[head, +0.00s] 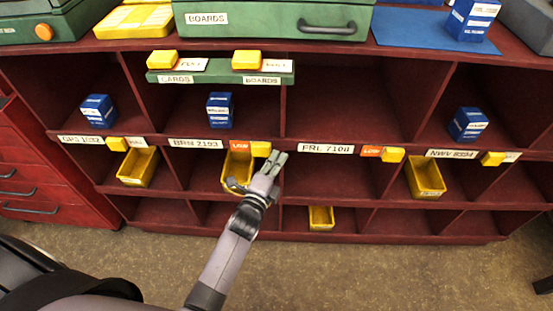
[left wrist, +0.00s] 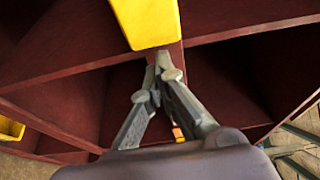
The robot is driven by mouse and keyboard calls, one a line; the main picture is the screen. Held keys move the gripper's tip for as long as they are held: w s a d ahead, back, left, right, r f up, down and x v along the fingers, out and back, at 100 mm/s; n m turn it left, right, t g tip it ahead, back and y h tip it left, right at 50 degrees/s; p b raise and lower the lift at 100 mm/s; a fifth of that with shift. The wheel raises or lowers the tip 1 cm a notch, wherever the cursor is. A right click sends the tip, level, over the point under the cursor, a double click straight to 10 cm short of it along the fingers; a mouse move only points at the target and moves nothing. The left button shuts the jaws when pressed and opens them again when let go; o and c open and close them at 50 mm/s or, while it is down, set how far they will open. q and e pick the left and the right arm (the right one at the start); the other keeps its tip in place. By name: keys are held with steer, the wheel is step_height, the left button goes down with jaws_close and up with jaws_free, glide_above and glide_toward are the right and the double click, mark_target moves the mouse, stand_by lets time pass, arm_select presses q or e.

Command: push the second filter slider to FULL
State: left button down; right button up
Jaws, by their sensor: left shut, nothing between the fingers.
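The second label strip, BRN 2193 (head: 196,144), carries a yellow slider (head: 260,149) at its right end, with an orange LOW tag (head: 239,146) showing on its left. My left gripper (head: 277,160) is shut and empty, its fingertips just right of and slightly below this slider. I cannot tell whether they touch it. In the left wrist view the shut fingertips (left wrist: 164,66) are just below a large yellow surface (left wrist: 147,18); I cannot tell whether that is the slider or a bin. My right gripper is not in view.
A yellow bin (head: 229,177) sits below the BRN strip, left of my gripper. The FRL 7108 strip (head: 326,149) has its own yellow slider (head: 393,155) and LOW tag. A green rail (head: 220,78) above carries two more yellow sliders. Red shelf dividers surround the bays.

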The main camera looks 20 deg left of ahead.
mark_target(256, 153)
arm_select(q)
steer(key=shift+a, duration=0.4)
steer(key=a, duration=0.2)
steer(key=s+a, duration=0.1)
steer(key=a, duration=0.1)
steer(key=a+p, duration=0.1)
steer(key=shift+s+a, duration=0.4)
steer(key=shift+a, duration=0.2)
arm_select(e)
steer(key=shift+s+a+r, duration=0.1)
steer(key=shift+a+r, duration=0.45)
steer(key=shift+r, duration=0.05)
arm_select(q)
steer(key=shift+d, duration=0.1)
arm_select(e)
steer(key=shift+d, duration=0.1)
